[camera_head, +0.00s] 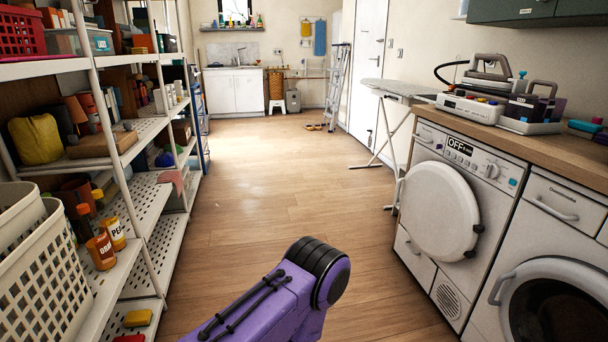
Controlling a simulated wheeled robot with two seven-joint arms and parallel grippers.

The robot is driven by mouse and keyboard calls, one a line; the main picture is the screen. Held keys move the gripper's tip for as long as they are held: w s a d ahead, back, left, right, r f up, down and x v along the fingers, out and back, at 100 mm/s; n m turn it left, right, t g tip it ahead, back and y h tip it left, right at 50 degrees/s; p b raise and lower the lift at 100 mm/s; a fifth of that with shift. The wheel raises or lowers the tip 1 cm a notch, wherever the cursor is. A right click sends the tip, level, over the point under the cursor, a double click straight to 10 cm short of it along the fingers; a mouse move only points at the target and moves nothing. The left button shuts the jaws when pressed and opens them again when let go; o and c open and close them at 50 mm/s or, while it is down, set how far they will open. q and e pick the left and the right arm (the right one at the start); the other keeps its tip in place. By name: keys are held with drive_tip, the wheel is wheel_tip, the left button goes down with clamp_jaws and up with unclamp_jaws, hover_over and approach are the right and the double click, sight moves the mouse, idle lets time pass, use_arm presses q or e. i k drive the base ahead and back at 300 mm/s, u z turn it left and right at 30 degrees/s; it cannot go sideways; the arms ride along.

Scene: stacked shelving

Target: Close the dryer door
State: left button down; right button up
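The dryer (450,292) is the white machine at the right, under the wooden counter, with a display reading OFF. Its round white door (438,210) is on the front, with small dark fittings at its right edge. The door's disc stands out from the front panel; I cannot tell whether it is latched or slightly ajar. One of my purple arm links rises from the bottom middle, on the floor side, apart from the dryer. Neither of my grippers is in view.
A washing machine (550,250) with a dark glass door stands right of the dryer. Irons and appliances stand on the counter (560,146). An ironing board (400,88) stands beyond. Loaded shelving (150,250) lines the left. The wooden floor (260,190) between is clear.

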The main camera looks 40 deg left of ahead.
sight(440, 210)
drive_tip(key=u, duration=0.4)
drive_tip(key=k, duration=0.6)
drive_tip(key=u, duration=0.65)
drive_tip(key=i, duration=1.25)
drive_tip(key=z, duration=0.5)
drive_tip(key=i, duration=1.2)
drive_tip(key=z, duration=0.9)
drive_tip(key=i, duration=0.3)
drive_tip(key=z, duration=0.1)
